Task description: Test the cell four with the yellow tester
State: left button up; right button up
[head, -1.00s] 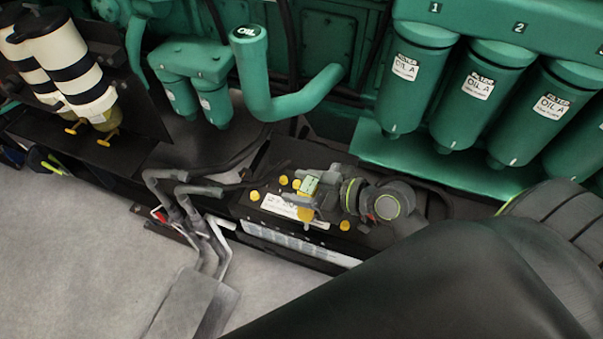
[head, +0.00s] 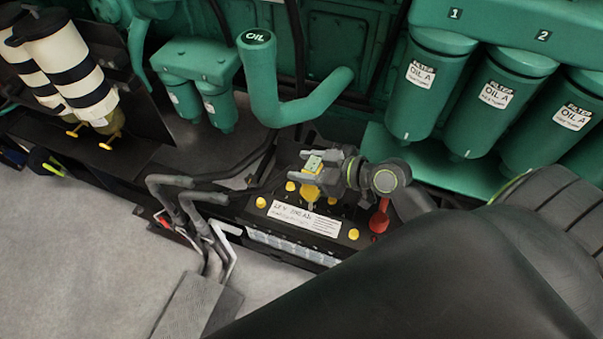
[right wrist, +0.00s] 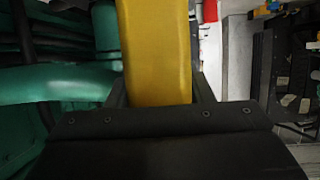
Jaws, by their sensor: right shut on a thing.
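The yellow tester (head: 311,190) with a pale green screen on top is held in my right gripper (head: 322,172), above the far side of the black battery (head: 285,229). In the right wrist view the tester's yellow body (right wrist: 156,50) fills the middle, between the dark jaws (right wrist: 155,98). The battery has several yellow cell caps, a white handwritten label (head: 304,216) and a red terminal cover (head: 379,216) at its right end. I cannot tell whether the tester's lower end touches a cell, nor which cell is four. My left gripper is not in view.
Green oil filters (head: 428,85) and a green oil filler pipe (head: 265,90) stand behind the battery. Grey bent pipes (head: 194,205) stand to its left. Two white-and-black striped cylinders (head: 67,70) are at far left. Bare grey floor (head: 90,260) lies in front.

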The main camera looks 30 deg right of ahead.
jog(key=shift+w+d, duration=0.35)
jog(key=shift+d, duration=0.05)
jog(key=w+d+f+b, duration=0.3)
jog(key=w+d+b, duration=0.1)
jog(key=shift+d, duration=0.2)
jog(key=shift+s, duration=0.1)
dwell(0.6)
jog(key=shift+f+b, duration=0.2)
jog(key=shift+b, duration=0.1)
jog(key=shift+s+f+b, duration=0.1)
jog(key=shift+f+b, duration=0.45)
jog(key=shift+b, duration=0.15)
dwell(1.7)
jog(key=shift+r, duration=0.1)
